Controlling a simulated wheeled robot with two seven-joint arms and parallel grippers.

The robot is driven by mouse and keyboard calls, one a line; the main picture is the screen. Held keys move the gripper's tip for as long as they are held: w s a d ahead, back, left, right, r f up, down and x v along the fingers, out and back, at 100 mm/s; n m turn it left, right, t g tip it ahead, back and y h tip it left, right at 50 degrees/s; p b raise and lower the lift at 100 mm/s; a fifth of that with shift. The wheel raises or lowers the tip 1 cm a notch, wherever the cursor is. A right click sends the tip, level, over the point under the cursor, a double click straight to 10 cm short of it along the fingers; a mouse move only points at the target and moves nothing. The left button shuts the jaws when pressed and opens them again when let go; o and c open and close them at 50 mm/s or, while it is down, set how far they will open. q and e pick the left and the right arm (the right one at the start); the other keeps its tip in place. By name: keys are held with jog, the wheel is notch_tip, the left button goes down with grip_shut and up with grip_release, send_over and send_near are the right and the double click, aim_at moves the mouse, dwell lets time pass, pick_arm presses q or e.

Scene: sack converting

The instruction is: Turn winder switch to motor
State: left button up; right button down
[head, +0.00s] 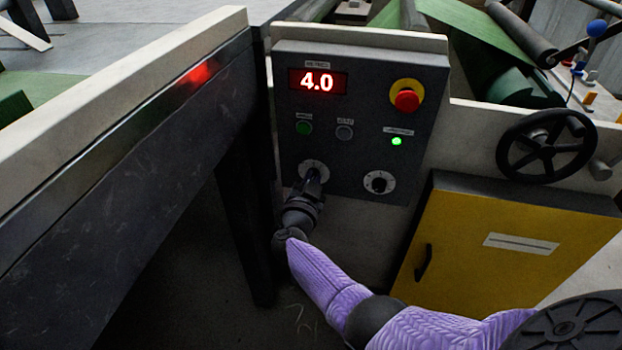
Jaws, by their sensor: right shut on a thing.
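A dark control panel (363,120) stands upright in the middle of the head view, with two rotary switches low on it. My right gripper (313,177) is at the left rotary switch (314,165) and shut on its knob. The fingers hide most of the knob, so I cannot tell its setting. The right rotary switch (379,183) is free, a black knob on a white round dial. The dial markings are too small to read. My left gripper is not in view.
The panel has a red display (318,81) reading 4.0, a red emergency button (407,100), a lit green lamp (397,141), and green and grey buttons. A handwheel (546,146) and yellow cabinet (505,245) stand right. A long table edge (120,150) bounds the left.

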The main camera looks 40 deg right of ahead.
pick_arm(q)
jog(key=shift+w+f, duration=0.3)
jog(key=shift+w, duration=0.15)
pick_arm(e)
jog(key=m, duration=0.3)
jog(key=shift+s+f+m, duration=0.15)
jog(key=shift+f+m, duration=0.1)
jog(key=shift+m, duration=0.15)
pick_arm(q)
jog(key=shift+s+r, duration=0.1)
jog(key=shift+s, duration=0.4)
pick_arm(e)
jog(key=c, duration=0.7)
grip_release()
jog(key=shift+r, duration=0.1)
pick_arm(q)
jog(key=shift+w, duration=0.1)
